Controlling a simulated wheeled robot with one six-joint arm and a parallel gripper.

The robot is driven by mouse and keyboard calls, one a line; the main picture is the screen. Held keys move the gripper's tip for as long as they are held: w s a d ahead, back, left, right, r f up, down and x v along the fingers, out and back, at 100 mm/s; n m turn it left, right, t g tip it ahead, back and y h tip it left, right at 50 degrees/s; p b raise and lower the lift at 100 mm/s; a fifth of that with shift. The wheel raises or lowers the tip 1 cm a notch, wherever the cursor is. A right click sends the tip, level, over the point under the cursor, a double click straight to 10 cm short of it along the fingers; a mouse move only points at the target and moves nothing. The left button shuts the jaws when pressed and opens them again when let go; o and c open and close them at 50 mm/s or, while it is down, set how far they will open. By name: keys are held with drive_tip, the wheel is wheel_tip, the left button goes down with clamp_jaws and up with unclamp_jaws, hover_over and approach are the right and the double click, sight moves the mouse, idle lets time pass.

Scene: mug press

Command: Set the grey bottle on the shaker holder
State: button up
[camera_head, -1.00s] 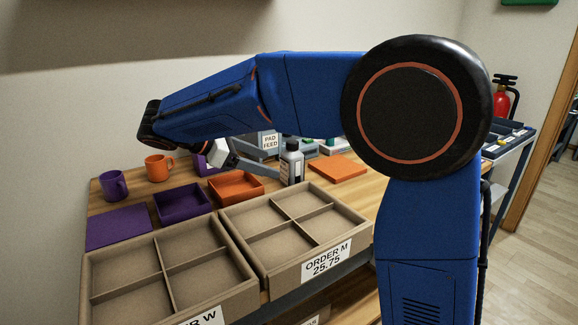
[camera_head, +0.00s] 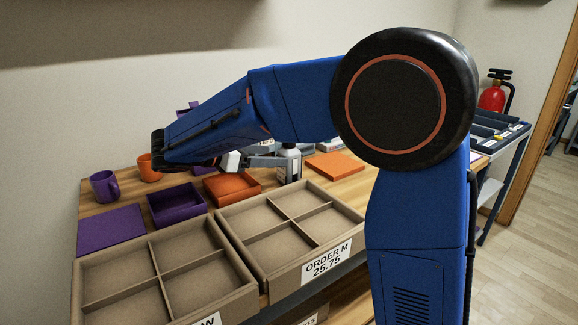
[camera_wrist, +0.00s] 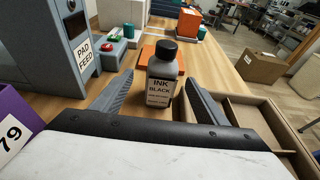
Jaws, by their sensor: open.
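The grey bottle (camera_wrist: 161,86), with a black cap and a label reading "INK BLACK", stands upright on the wooden table. It also shows in the head view (camera_head: 289,168), partly covered by my gripper. My gripper (camera_wrist: 159,77) is open, with one finger on each side of the bottle in the wrist picture. I cannot tell whether the fingers touch it or how far they reach around it. In the head view my gripper (camera_head: 272,156) is low beside the bottle. I cannot identify the shaker holder in either view.
The grey "PAD FEED" machine (camera_wrist: 68,42) stands left of the bottle. An orange plate (camera_head: 335,165) lies beyond it. Divided cardboard trays (camera_head: 262,250) fill the table's front. Orange (camera_head: 232,199) and purple (camera_head: 176,219) bins and a purple mug (camera_head: 104,187) are at left.

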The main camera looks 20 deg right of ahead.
sight(289, 156)
drive_tip(key=shift+s+x, duration=0.1)
drive_tip(key=shift+x, duration=1.7)
drive_tip(key=shift+s+x, duration=0.15)
drive_tip(key=shift+x, duration=1.65)
drive_tip(key=shift+d, duration=0.1)
drive_tip(key=shift+c, duration=0.3)
drive_tip(key=c, duration=1.6)
drive_tip(key=shift+r, duration=0.1)
